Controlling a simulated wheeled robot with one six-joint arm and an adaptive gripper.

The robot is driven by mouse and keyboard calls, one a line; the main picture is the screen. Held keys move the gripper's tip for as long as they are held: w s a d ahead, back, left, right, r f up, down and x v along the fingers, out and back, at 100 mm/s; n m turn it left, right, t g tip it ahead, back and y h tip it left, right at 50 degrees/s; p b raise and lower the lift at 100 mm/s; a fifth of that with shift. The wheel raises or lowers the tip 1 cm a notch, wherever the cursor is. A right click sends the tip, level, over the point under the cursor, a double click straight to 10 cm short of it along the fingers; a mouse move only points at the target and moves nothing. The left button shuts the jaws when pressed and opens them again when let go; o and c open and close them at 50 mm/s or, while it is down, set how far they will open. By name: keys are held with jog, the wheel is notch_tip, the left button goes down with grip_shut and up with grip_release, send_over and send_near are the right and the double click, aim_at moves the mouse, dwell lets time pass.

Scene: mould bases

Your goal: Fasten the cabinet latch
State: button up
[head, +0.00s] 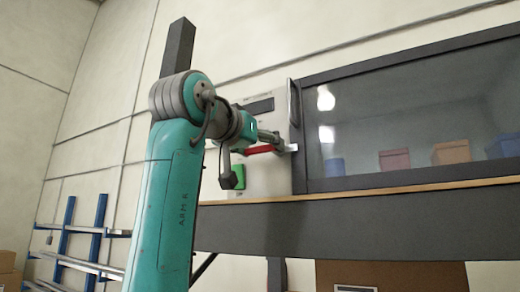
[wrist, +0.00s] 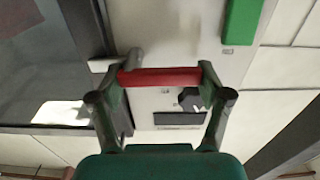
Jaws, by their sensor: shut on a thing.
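The red latch lever (head: 262,149) lies roughly level on the pale panel beside the cabinet door. It also shows in the wrist view (wrist: 160,77) as a bar spanning my gripper's fingers. A pale metal piece (head: 290,148) at its right end reaches the edge of the dark door frame; it shows at the left in the wrist view (wrist: 103,65). Whether it is engaged I cannot tell. My gripper (wrist: 165,76) is shut on the red lever, one finger at each end. The glass cabinet door (head: 400,115) looks closed, with an upright handle (head: 293,102) on its left edge.
A green block (head: 238,178) sits on the panel below the lever, and a dark plate (head: 259,106) above it. Several coloured boxes (head: 451,151) show through the glass. A wooden ledge (head: 400,187) runs below the door. Blue racking (head: 68,222) stands at far left.

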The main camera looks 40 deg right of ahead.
dwell(0.3)
jog(key=o, duration=1.1)
jog(key=v, duration=1.2)
